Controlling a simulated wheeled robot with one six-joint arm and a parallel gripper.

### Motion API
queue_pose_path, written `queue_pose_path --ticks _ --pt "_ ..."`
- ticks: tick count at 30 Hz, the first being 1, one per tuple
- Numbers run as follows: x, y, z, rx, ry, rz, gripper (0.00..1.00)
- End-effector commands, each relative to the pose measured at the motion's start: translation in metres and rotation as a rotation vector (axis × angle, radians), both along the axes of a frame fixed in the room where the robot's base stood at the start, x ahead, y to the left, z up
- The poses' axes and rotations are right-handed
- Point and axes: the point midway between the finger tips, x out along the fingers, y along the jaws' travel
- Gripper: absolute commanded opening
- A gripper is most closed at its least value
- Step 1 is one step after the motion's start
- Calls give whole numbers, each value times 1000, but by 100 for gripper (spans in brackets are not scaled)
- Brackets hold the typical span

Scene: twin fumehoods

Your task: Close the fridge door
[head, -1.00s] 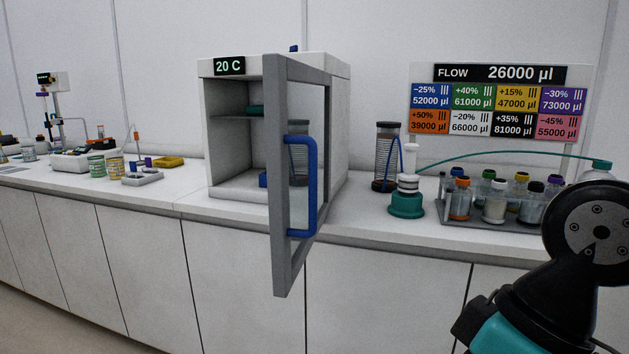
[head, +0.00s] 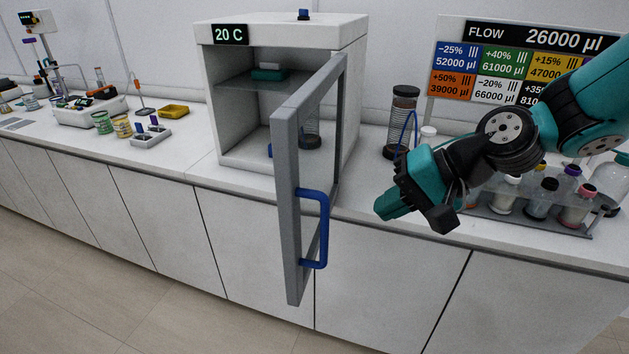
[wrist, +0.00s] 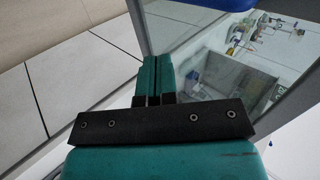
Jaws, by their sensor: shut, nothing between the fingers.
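The fridge (head: 352,100) is a white box on the counter with a "20 C" display. Its glass door (head: 287,215), framed in grey, stands wide open, swung out past the counter's front edge. The blue door handle (head: 325,230) is on the door's outer face. My gripper (head: 385,212) is shut and empty, to the right of the door and apart from it in the head view. In the wrist view, the shut teal fingers (wrist: 154,78) point toward the door glass (wrist: 190,35), and a bit of the blue handle (wrist: 225,4) shows at the top edge.
A dark coiled column (head: 402,120) stands right of the fridge. A rack of bottles (head: 530,222) and a flow board (head: 500,35) are behind my arm. A yellow tray (head: 174,111) and other labware lie left. The floor in front is clear.

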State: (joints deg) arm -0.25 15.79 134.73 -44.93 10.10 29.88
Motion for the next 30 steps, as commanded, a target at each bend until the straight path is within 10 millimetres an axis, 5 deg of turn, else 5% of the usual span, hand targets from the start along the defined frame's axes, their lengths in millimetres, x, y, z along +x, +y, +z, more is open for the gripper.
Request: queue_pose_path --ticks 7,20,30 --pt "10 11 -6 25 21 -33 0" --pt "26 74 -65 21 19 -28 0" --pt "36 108 -63 23 15 -31 0"
